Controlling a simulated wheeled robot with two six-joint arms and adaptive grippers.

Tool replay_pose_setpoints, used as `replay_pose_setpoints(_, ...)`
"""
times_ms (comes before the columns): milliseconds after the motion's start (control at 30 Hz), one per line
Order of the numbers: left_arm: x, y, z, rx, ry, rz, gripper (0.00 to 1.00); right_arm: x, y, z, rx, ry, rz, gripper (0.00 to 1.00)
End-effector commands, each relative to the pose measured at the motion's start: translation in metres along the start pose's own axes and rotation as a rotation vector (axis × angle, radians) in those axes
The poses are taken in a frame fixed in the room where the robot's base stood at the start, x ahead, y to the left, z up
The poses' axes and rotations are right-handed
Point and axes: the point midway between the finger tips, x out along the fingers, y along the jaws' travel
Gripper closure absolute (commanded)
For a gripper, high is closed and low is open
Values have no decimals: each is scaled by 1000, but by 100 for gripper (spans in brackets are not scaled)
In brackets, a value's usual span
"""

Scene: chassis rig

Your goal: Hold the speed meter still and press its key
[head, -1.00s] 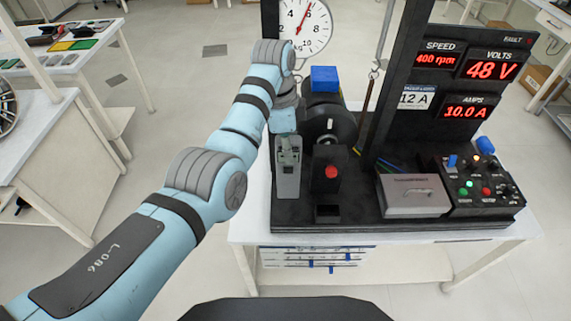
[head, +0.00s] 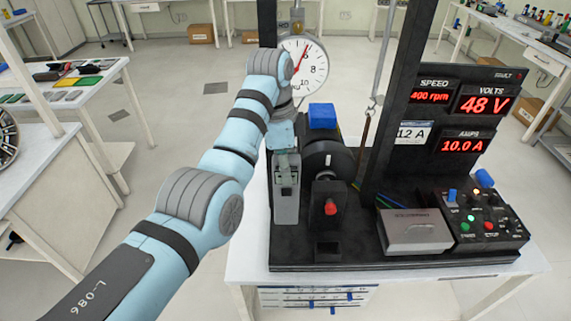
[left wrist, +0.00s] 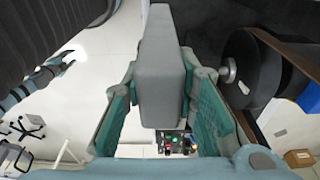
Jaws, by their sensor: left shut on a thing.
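The speed meter (head: 286,202) is a grey upright handheld box in the head view, at the left side of the black rig. My left gripper (head: 285,160) is shut on it from above and behind. In the left wrist view the meter's grey body (left wrist: 163,70) lies between the two teal finger pads of my left gripper (left wrist: 160,108). I cannot make out the meter's key. A light-blue arm with dark bands, seemingly my right one, shows small at the left of the wrist view; its gripper (left wrist: 70,57) is too small to read.
Beside the meter stand a dark wheel (head: 340,160) and a red-knobbed black block (head: 329,208). A grey box (head: 414,232) and a control panel (head: 485,218) are further right. A display post (head: 460,110) shows 400 rpm, 48 V and 10.0 A. A dial scale (head: 303,65) hangs behind.

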Motion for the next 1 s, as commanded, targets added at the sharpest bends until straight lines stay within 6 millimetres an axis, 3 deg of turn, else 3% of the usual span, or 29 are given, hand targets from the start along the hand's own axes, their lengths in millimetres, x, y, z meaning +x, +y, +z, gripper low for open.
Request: replay_pose_setpoints(1000, 62, 0, 7, 0, 0, 0, 100, 20, -1, 2, 0, 0, 0, 65)
